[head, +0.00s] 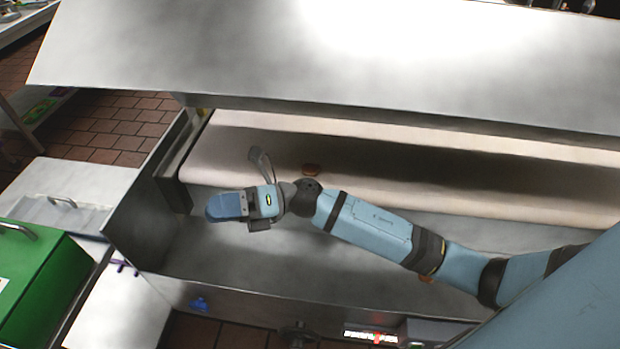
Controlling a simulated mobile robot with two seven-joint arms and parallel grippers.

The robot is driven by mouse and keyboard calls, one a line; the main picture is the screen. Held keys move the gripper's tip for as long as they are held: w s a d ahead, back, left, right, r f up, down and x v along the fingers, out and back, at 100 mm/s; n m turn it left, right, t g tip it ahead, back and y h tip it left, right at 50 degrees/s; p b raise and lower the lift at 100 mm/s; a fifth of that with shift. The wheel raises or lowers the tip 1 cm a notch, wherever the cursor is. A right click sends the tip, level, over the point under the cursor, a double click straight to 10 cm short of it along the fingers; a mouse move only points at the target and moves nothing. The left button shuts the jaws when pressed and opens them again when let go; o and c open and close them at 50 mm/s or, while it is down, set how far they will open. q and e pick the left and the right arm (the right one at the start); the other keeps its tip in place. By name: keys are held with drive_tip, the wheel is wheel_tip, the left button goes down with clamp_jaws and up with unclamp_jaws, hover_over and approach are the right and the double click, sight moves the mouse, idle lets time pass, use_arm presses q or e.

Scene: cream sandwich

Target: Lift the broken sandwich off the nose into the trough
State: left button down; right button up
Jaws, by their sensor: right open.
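A small brown piece (311,168), which looks like a sandwich or part of one, lies on the cream conveyor belt (225,145), just behind my right forearm. Whether it is broken is too small to tell. A second brown piece (426,279) shows below my right arm in the steel trough (215,260), partly hidden by the arm. My right gripper (226,206) is open, with nothing seen in it. It is over the left part of the belt's front edge and the trough, to the left of the brown piece on the belt. My left gripper is out of view.
A broad steel hood (280,70) overhangs the back of the belt. A steel side wall (140,225) closes the trough on the left. A green bin (40,275) and a pale lidded container (60,210) stand further left. A blue item (198,303) lies on the front ledge.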

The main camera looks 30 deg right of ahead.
wheel_tip(320, 180, down, 3)
drive_tip(key=n+g+h+b, duration=0.2)
drive_tip(key=n+g+h, duration=0.35)
drive_tip(key=n, duration=0.35)
drive_tip(key=n+t+h+b, duration=0.3)
drive_tip(key=n+h+b, duration=0.4)
drive_tip(key=h, duration=1)
approach(311, 167)
drive_tip(key=shift+n+y, duration=0.25)
drive_tip(key=shift+n, duration=0.05)
drive_tip(key=f, duration=0.3)
drive_tip(key=f+p, duration=0.1)
drive_tip(key=shift+s+d+f, duration=0.1)
drive_tip(key=shift+d+f, duration=0.25)
drive_tip(key=shift+d, duration=0.05)
drive_tip(key=f, duration=0.4)
drive_tip(key=shift+d, duration=0.35)
drive_tip(key=c, duration=1)
